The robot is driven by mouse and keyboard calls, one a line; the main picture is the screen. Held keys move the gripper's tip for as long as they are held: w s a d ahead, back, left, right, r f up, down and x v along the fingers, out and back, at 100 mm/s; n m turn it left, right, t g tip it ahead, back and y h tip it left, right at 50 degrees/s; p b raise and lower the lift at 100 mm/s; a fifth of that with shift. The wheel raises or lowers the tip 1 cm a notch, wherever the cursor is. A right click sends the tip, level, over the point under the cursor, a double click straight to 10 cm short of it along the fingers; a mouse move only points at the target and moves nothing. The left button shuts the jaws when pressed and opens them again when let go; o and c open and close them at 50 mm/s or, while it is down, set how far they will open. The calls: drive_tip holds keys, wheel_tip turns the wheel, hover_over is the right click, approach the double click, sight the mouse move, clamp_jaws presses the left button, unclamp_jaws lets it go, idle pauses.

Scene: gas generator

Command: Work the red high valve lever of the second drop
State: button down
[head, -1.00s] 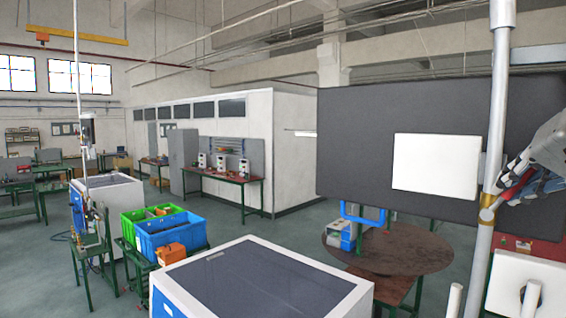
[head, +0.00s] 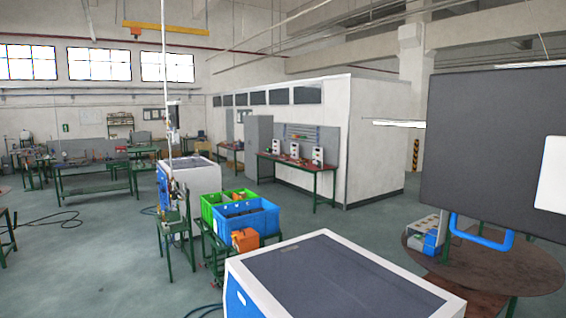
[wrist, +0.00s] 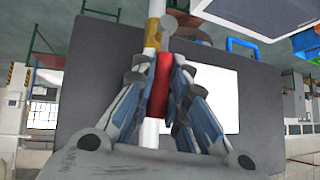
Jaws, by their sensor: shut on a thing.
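The red valve lever (wrist: 161,88) shows in the middle of the wrist view. My gripper (wrist: 160,72) is shut on it, with one finger on each side. The fingers hide the lever's edges. A pale vertical pipe (wrist: 156,10) with a brass-coloured fitting (wrist: 151,42) runs behind and above the lever in the picture. A grey round end (wrist: 176,20) sits beside the fitting. In the head view, neither my gripper nor this lever is in sight.
A dark panel with a white plate (head: 550,180) stands at the right of the head view, by a round brown table (head: 530,275). A white cabinet with a dark top (head: 340,280) is in front. Green and blue crates (head: 250,222) stand left of it. Open floor lies farther left (head: 90,260).

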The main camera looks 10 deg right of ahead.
drive_tip(key=c, duration=1.6)
unclamp_jaws()
drive_tip(key=shift+o, duration=0.2)
drive_tip(key=v, duration=1.2)
